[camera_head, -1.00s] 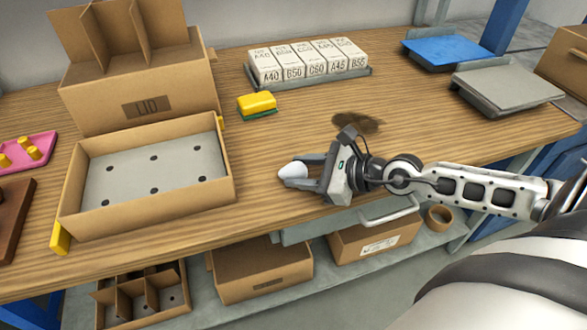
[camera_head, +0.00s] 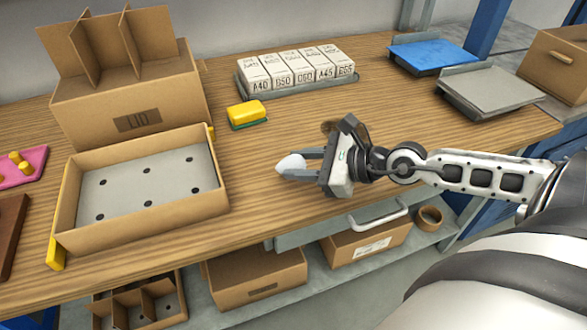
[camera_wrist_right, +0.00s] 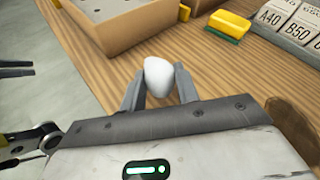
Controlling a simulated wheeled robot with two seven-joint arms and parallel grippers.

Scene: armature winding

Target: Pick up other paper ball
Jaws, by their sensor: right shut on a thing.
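A white paper ball (camera_head: 291,164) is between the fingertips of my right gripper (camera_head: 297,165) in the head view. The right gripper is shut on it, over the wooden table to the right of the open cardboard tray. In the right wrist view the ball (camera_wrist_right: 158,77) shows as a smooth egg-like shape between the two grey fingers (camera_wrist_right: 160,88). I cannot tell exactly how far it is above the table. Part of a dark gripper at the left edge of the right wrist view may be my left one, but its jaws are not clear. No left gripper shows in the head view.
The open cardboard tray (camera_head: 68,205) with a holed grey floor lies left of the gripper, before a box marked LID (camera_head: 190,95). A yellow and green sponge (camera_head: 247,114) and a rack of labelled white boxes (camera_head: 300,68) stand behind. The table's front edge is close.

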